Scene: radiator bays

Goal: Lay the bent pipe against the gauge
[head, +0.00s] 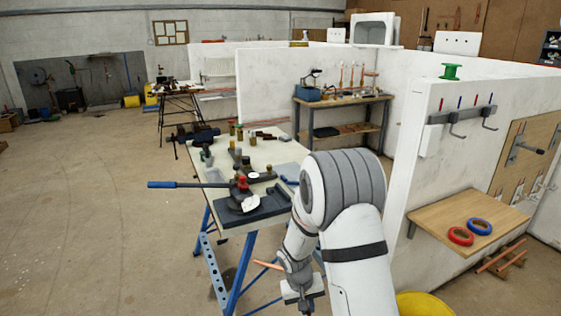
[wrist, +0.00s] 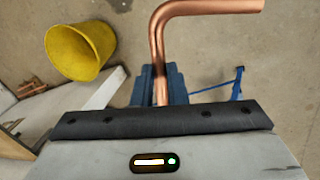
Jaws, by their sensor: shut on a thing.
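The bent pipe (wrist: 158,42) is copper, with one bend that shows in the wrist view. Its long end runs to the right along the top edge, and its short end goes down into my gripper (wrist: 163,84). My gripper is shut on that short end. In the head view my gripper (head: 304,300) hangs low in front of the workbench, and part of the pipe (head: 267,265) sticks out to its left, clear of the bench. I cannot tell for sure which thing is the gauge. A white-faced piece (head: 245,204) sits on the bench's near end.
The workbench (head: 262,158) carries a blue-handled tool (head: 175,185), a vise and several small items. A wall shelf (head: 440,215) with red and blue rolls is at right. A yellow bucket (head: 425,305) stands on the floor below it. Floor at left is free.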

